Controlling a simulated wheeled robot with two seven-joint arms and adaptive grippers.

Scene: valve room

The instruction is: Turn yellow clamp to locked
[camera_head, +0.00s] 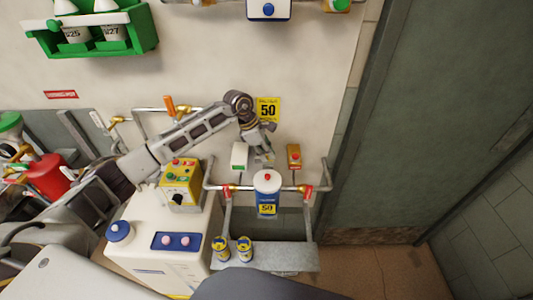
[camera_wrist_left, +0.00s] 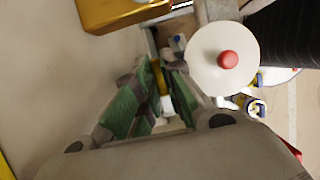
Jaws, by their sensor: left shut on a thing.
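My left gripper (camera_head: 265,154) reaches in from the left to the pipework by the wall, just above and behind a white canister with a red button on its top (camera_head: 267,180). In the left wrist view its green-padded fingers (camera_wrist_left: 162,78) are closed around a narrow yellow piece, the yellow clamp (camera_wrist_left: 158,80). A small white part shows just below it between the fingers. The clamp is mostly hidden by the fingers, so I cannot tell its angle. In the head view I cannot make it out behind the gripper. My right gripper is not in view.
A white box (camera_head: 240,156) and an orange-brown box (camera_head: 294,156) flank the gripper on the wall. The canister lid (camera_wrist_left: 222,58) is close to the fingers. A yellow control box (camera_head: 181,182) stands at the left. A grey door is at the right.

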